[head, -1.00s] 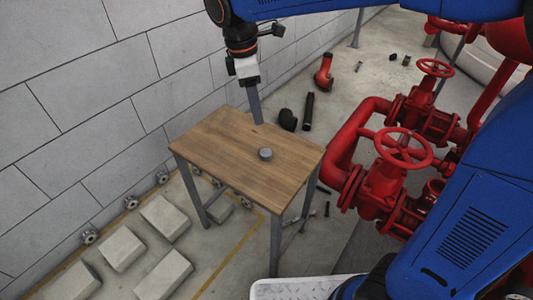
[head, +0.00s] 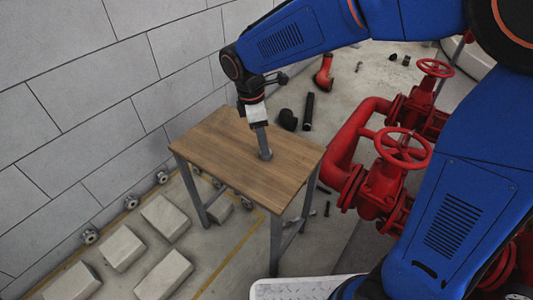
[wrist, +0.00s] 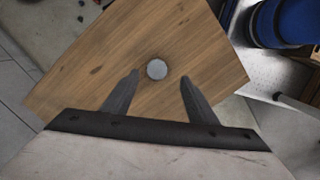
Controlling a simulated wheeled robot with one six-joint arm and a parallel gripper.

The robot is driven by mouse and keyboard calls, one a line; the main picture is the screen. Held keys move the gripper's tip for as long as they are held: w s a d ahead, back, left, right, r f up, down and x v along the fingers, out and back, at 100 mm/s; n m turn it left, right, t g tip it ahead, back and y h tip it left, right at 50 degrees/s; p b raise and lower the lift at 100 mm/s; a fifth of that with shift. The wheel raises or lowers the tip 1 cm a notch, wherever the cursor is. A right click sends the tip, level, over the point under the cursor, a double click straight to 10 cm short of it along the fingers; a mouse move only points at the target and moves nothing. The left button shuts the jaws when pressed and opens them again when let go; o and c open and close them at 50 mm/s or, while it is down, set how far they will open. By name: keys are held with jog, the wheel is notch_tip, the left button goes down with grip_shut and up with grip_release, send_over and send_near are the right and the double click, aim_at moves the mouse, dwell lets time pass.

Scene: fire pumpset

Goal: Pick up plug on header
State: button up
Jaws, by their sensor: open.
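The plug is a small grey round piece on the wooden table (head: 215,145), not on the red pipework. In the wrist view the plug (wrist: 156,69) shows as a light disc just past and between the two fingertips. My gripper (wrist: 159,76) is open, with one finger on each side and a gap to the plug. In the head view my gripper (head: 265,152) points down at the tabletop and largely hides the plug.
Red pipes with handwheel valves (head: 404,148) stand right of the table. A grey block wall (head: 60,110) is behind and left. Concrete blocks (head: 165,216) lie on the floor at left. Black and red fittings (head: 308,110) lie beyond the table.

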jog(key=shift+w+d+f, duration=0.1)
jog(key=shift+d+f, duration=0.05)
jog(key=shift+f, duration=0.65)
jog(key=shift+w+d+f, duration=0.1)
jog(key=shift+f, duration=0.75)
jog(key=shift+w+d+f, duration=0.1)
jog(key=shift+d+f, duration=0.05)
jog(key=shift+f, duration=0.65)
jog(key=c, duration=1.2)
jog(key=shift+c, duration=0.2)
